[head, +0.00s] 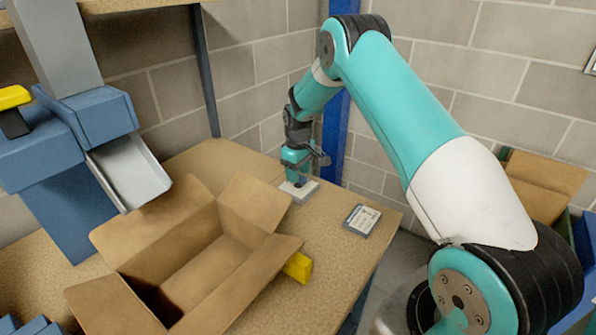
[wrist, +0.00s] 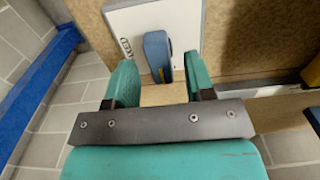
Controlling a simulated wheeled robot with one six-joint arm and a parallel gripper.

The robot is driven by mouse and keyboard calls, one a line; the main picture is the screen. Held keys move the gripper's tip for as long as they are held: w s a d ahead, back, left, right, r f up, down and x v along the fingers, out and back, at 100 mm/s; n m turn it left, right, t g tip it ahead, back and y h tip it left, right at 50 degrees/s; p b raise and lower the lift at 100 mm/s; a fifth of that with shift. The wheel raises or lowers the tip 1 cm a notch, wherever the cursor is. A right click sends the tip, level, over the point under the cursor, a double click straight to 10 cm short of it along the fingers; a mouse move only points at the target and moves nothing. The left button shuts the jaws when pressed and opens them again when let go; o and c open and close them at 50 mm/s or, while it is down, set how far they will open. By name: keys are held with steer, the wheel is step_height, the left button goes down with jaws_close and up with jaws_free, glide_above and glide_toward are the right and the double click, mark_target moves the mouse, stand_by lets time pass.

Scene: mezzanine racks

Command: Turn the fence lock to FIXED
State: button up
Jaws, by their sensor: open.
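The fence lock's white plate (wrist: 150,18) sits near the top of the wrist view. Its blue lever (wrist: 156,50) has a yellow mark near its lower end and runs roughly up and down in the picture. A label (wrist: 124,48) ending in "XED" is left of the lever, partly hidden by a finger. My gripper (wrist: 158,68) is open, one teal finger on each side of the lever; contact cannot be told. In the head view my gripper (head: 297,178) is low over the plate (head: 302,194) and hides the lever.
An open cardboard box (head: 190,250) stands on the bench left of the plate, with a yellow block (head: 298,267) beside it. A small labelled grey block (head: 362,220) lies to the right. A blue machine with a metal chute (head: 130,172) is at left. A blue post (head: 336,130) stands behind.

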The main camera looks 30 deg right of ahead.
steer(key=shift+f, duration=0.5)
jaws_close()
